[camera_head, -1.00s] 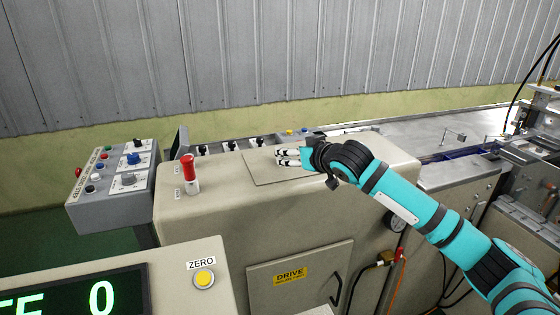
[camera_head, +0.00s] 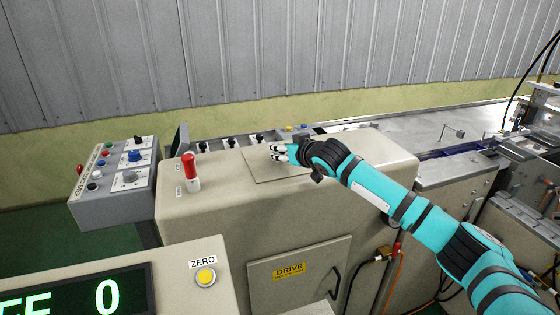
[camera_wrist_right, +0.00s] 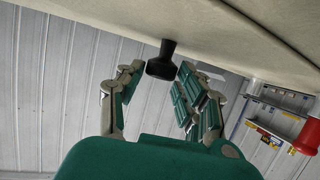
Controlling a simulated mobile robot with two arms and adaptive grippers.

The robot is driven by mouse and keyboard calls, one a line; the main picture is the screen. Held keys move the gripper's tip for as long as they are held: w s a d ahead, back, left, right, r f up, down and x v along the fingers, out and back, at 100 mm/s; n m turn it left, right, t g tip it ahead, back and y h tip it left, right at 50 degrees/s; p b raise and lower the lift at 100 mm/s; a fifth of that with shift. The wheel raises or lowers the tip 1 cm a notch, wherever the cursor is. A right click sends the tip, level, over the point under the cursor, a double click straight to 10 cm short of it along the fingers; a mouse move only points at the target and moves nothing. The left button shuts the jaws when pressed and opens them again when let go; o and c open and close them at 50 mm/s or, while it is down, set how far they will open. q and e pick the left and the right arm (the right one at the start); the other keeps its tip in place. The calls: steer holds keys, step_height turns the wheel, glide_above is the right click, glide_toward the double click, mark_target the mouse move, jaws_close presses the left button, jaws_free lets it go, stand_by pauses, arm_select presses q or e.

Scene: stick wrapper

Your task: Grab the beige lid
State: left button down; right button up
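The beige lid (camera_head: 262,172) is a flat, thin-edged panel on top of the beige machine. It looks closed and level. My right gripper (camera_head: 274,153) is low over the lid's far part and hides some of it. In the right wrist view a black knob-like handle (camera_wrist_right: 162,62) stands out from a beige surface (camera_wrist_right: 270,32). My right gripper's fingers are spread, one side left of the handle and the other right of it. A gap shows on each side, so the fingers are not closed on it. My left gripper is not in view.
A red-topped post (camera_head: 190,172) stands left of the lid and also shows in the right wrist view (camera_wrist_right: 303,138). Several dark switches (camera_head: 231,142) line the machine's back edge. A grey button box (camera_head: 115,182) is at left. A yellow button (camera_head: 205,277) is nearer.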

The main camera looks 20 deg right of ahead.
jaws_close()
steer(key=shift+r, duration=0.15)
